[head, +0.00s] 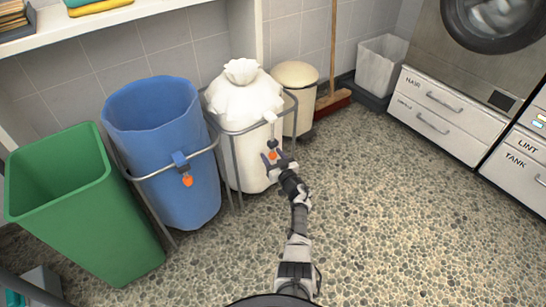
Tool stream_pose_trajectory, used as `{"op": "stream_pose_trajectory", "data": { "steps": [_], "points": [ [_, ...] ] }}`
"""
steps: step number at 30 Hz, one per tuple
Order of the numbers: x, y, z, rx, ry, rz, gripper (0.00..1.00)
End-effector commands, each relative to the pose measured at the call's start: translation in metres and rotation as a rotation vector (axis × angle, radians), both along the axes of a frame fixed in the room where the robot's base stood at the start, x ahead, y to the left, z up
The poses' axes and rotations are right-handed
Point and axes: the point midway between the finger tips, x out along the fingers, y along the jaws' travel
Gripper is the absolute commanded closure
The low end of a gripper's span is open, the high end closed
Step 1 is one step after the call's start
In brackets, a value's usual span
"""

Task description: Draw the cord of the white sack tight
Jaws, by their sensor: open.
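The white sack (245,103) stands in a metal frame (236,131) against the wall, its top bunched into a knot-like tuft. A thin cord (273,133) hangs from the sack's front right side, with a small orange toggle (273,155) at its lower end. My gripper (272,158) is open in front of the sack, with its fingers at the orange toggle. I cannot tell whether the fingers touch the toggle.
A blue sack (160,120) in a frame, with its own orange toggle (187,181), and a green bin (75,200) stand left. A cream bin (297,76), broom (333,50) and grey bin (381,65) stand behind. Pebbled floor (400,220) is clear at right.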

Motion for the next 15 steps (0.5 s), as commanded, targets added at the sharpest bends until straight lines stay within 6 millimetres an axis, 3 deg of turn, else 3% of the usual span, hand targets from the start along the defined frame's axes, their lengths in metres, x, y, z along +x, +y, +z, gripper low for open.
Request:
{"op": "stream_pose_trajectory", "data": {
  "steps": [15],
  "points": [
    [-0.055, -0.029, 0.003, 0.001, 0.005, -0.003, 0.5]
  ]
}}
